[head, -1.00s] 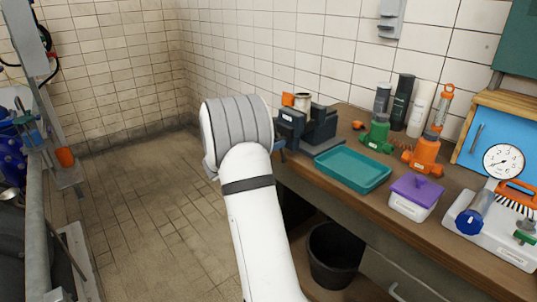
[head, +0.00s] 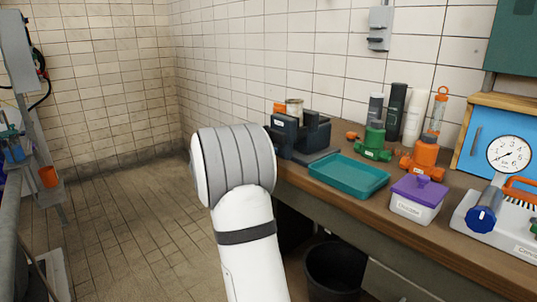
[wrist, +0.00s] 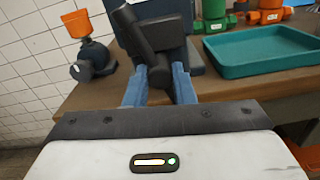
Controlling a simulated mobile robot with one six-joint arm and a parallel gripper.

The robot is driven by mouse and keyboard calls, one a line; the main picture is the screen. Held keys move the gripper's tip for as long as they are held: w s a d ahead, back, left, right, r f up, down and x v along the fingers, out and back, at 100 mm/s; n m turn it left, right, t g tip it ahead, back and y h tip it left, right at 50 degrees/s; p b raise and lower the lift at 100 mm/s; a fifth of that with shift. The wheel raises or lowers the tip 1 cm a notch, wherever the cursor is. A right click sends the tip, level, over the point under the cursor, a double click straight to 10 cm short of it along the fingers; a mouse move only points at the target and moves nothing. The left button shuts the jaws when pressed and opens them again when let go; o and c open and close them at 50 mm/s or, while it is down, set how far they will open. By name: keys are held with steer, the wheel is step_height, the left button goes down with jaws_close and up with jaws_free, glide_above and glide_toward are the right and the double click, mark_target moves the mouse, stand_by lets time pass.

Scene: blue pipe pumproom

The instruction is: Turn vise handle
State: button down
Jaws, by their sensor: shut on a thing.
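The dark blue-grey vise (head: 298,135) stands at the far left end of the wooden workbench in the head view. My arm hides its handle and my gripper there. In the wrist view the vise body (wrist: 166,28) is straight ahead. Its dark handle (wrist: 158,72) comes toward me, with a dark bar slanting up to the left. The blue fingers of my gripper (wrist: 160,88) stand on either side of the handle's end and are shut on it.
A teal tray (head: 348,177) lies right of the vise. A black bin (head: 335,270) stands under the bench (head: 360,213). The tiled floor at left is open.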

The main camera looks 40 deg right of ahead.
steer(key=shift+a+f, duration=0.1)
steer(key=c, duration=1.5)
jaws_free()
steer(key=shift+a, duration=0.15)
steer(key=o, duration=0.3)
steer(key=a, duration=0.7)
steer(key=shift+a, duration=0.35)
